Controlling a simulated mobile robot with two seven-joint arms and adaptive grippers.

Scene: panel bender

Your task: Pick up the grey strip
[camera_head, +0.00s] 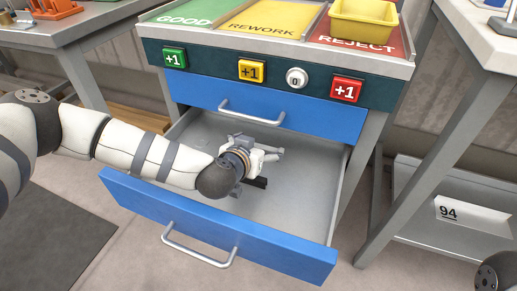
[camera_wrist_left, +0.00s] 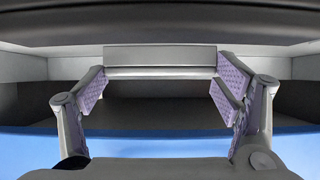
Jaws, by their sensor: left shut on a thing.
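The grey strip (camera_wrist_left: 160,58) shows in the left wrist view as a flat grey bar spanning the gap between the two purple-padded fingers. My left gripper (camera_wrist_left: 160,80) is shut on it, with a finger at each end. In the head view my left gripper (camera_head: 264,167) is down inside the open lower drawer (camera_head: 315,190). The strip cannot be made out clearly there, as the gripper and wrist cover that spot. I cannot tell whether the strip touches the drawer floor. My right gripper is not in view.
The drawer's blue front (camera_head: 215,227) and side walls surround my gripper. A closed blue drawer (camera_head: 265,108) is above, under the counter buttons. A yellow bin (camera_head: 363,20) stands on the REJECT area. The drawer floor right of my gripper looks clear.

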